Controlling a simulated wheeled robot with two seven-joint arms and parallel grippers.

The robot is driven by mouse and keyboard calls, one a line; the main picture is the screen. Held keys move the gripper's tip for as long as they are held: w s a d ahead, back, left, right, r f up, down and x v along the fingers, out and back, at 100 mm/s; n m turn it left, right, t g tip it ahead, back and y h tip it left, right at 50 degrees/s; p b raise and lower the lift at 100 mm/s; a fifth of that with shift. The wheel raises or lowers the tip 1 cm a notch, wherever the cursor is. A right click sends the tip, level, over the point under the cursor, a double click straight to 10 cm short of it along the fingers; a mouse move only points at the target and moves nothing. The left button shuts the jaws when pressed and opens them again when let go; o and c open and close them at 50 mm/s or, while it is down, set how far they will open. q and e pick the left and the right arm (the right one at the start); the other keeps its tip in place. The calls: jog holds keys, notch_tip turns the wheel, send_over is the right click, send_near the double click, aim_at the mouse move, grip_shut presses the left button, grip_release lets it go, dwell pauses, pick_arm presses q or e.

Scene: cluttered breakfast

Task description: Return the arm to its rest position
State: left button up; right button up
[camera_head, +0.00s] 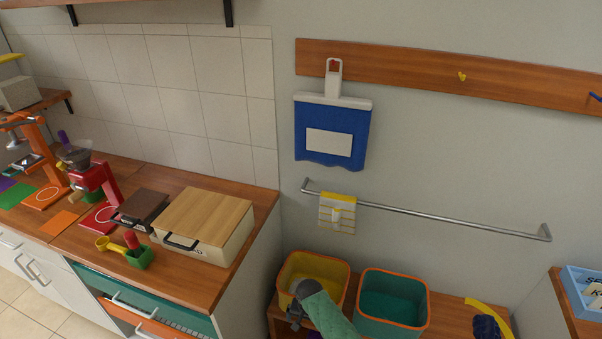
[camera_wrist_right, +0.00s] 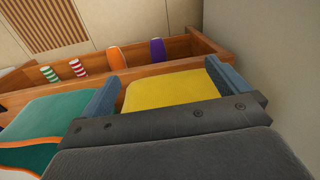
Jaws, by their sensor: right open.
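My right arm (camera_head: 328,313), with a green sleeve, reaches up from the bottom edge of the head view. My right gripper (camera_head: 296,312) is in front of the yellow bin with the orange rim (camera_head: 327,262) and covers part of it. In the right wrist view the blue-grey fingers of my right gripper (camera_wrist_right: 163,84) stand wide apart with nothing held between them. A yellow surface (camera_wrist_right: 172,90) shows beyond and between the fingers. My left gripper is not in view.
A teal bin (camera_head: 393,299) stands right of the yellow one. A towel rail (camera_head: 440,216) and hanging blue dustpan (camera_head: 330,130) are on the wall. A counter (camera_head: 205,284) with a breadbox (camera_head: 203,224) lies left. In the wrist view, a wooden trough (camera_wrist_right: 140,70) holds several coloured items.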

jog(key=s+d+f+n+b, duration=0.15)
jog(key=s+d+f, duration=0.25)
jog(key=s+f, duration=0.55)
jog(key=s+d+f+n+b, duration=0.1)
jog(key=s+d+f+b, duration=0.25)
jog(key=s+f, duration=0.55)
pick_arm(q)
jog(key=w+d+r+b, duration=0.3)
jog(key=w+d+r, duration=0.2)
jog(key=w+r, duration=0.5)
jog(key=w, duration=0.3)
pick_arm(e)
jog(key=s+d+f+n, duration=0.1)
jog(key=s+d+f, duration=0.2)
jog(key=s, duration=0.6)
jog(key=s+d+f+n+t, duration=0.1)
jog(key=s+d+f, duration=0.3)
jog(key=s, duration=0.5)
jog(key=d, duration=0.2)
jog(key=shift+s+d+t, duration=0.2)
jog(key=shift+d+t, duration=0.1)
jog(key=shift+d, duration=0.1)
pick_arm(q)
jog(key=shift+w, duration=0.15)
pick_arm(e)
jog(key=shift+n, duration=0.25)
